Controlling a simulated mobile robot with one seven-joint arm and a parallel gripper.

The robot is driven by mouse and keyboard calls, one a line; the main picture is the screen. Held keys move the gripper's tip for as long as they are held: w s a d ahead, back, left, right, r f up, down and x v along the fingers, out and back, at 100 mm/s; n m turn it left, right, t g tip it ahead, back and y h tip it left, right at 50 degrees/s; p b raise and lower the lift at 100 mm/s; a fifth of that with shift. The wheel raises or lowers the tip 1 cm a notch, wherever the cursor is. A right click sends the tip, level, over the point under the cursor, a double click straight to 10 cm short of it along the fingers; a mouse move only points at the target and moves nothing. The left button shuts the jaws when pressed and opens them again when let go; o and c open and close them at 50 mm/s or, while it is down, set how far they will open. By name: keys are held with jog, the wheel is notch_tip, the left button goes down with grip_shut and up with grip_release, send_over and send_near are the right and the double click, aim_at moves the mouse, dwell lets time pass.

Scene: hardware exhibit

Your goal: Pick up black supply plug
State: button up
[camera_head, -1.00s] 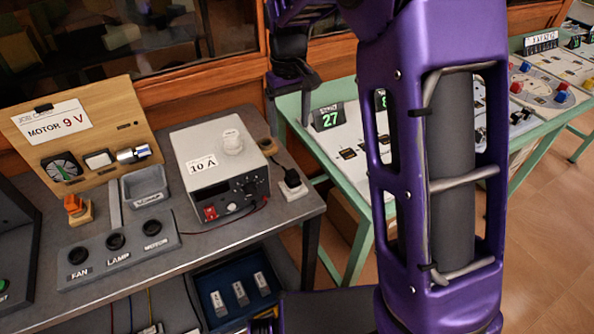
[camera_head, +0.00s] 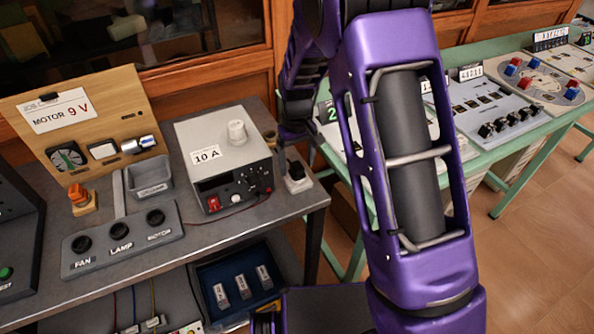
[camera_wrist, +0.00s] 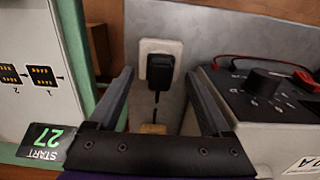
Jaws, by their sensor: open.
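The black supply plug (camera_wrist: 160,70) sits on a white socket block (camera_wrist: 150,47) on the grey table, and its cord trails toward my gripper in the wrist view. In the head view the plug (camera_head: 295,169) is at the right end of the table, just right of the power supply, partly covered by my arm. My gripper (camera_wrist: 157,85) is open above the table, its fingers to the left and right of the plug with gaps on both sides. In the head view the gripper's fingertips are hard to make out.
The grey power supply (camera_head: 222,155) marked 10 A stands close beside the plug, with a red lead. A green-framed table (camera_head: 480,150) with panels and a START 27 sign (camera_wrist: 42,141) lies on the other side.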

aim_at(297, 165)
jog(key=shift+f, duration=0.75)
grip_shut()
jog(key=shift+r, duration=0.1)
notch_tip(297, 165, up, 10)
jog(key=shift+f+p, duration=0.1)
jog(key=shift+p, duration=0.2)
